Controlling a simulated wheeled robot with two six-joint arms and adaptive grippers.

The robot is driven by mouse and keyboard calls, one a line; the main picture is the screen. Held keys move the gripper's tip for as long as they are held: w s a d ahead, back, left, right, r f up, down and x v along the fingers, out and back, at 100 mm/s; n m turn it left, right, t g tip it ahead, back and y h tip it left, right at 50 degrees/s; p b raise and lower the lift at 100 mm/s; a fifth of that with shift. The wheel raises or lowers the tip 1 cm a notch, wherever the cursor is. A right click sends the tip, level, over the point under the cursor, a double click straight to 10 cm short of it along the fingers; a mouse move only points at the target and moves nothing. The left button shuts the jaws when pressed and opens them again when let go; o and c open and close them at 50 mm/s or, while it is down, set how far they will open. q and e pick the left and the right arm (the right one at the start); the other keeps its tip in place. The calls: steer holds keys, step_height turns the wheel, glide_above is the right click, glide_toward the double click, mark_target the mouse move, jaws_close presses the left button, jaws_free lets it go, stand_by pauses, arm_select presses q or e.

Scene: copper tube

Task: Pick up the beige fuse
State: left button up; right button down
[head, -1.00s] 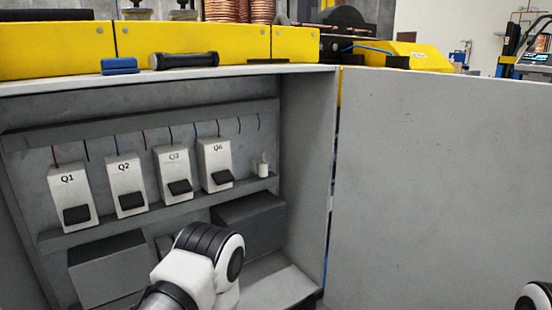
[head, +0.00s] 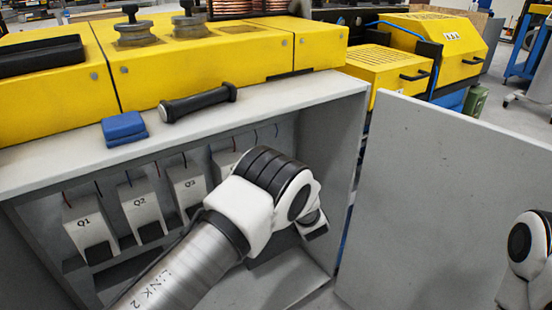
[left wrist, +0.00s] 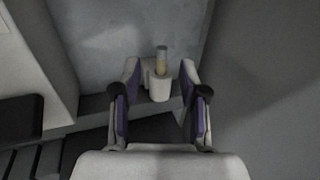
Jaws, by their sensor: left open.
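The beige fuse (left wrist: 161,61) stands upright in the left wrist view, with a greyish upper end. Its lower part meets a white cylindrical piece (left wrist: 159,88) on the cabinet shelf; I cannot tell whether they are separate. My left gripper (left wrist: 160,74) is open, its purple-padded fingers left and right of the fuse in the picture. Whether the fingertips reach as deep as the fuse is unclear. In the head view my left arm covers the fuse. My right gripper is out of view.
The grey cabinet (head: 345,130) holds a row of white boxes marked Q1 (head: 85,225) to Q4. Its side wall is close right of the fuse. A large grey door (head: 440,200) stands at right. A blue block (head: 123,128) and black handle (head: 198,102) lie on top.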

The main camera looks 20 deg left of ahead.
arm_select(q)
steer(key=x, duration=0.6)
steer(key=shift+w+r, duration=0.1)
steer(key=shift+d, duration=0.1)
jaws_close()
